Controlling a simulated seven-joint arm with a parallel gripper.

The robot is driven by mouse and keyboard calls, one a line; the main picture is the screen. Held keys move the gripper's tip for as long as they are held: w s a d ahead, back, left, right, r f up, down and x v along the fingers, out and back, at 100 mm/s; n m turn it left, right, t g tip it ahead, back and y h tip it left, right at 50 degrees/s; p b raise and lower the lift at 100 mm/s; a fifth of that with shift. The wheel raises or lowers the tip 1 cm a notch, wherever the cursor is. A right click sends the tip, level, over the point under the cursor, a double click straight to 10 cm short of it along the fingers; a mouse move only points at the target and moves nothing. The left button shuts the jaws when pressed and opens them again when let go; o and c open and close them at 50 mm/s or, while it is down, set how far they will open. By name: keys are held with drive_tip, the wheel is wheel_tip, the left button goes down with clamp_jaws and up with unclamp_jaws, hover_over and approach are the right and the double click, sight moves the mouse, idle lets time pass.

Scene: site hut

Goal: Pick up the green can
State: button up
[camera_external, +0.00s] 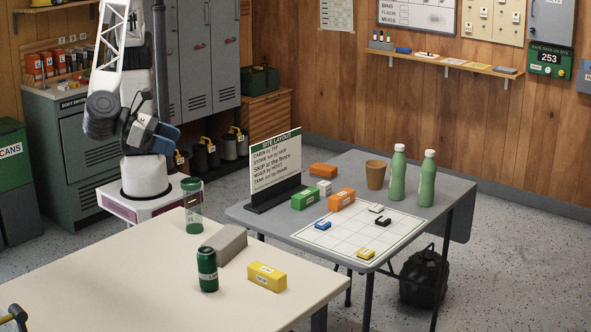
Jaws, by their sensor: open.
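Nothing holds the can.
A clear green-ended container (193,207) stands behind the can near the table's far edge. The cream table (120,285) is bare left of the can. A grey table (270,222) at right holds a sign, colored blocks, a cup and two green bottles. A green bin (12,150) labelled CANS stands far left.

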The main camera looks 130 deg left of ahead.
approach(207, 266)
wheel_tip(207, 266, down, 2)
drive_tip(key=a, duration=0.3)
drive_tip(key=shift+s+f, duration=0.1)
drive_tip(key=shift+x, duration=1.3)
drive_tip(key=shift+x, duration=2.6)
drive_tip(key=c, duration=1)
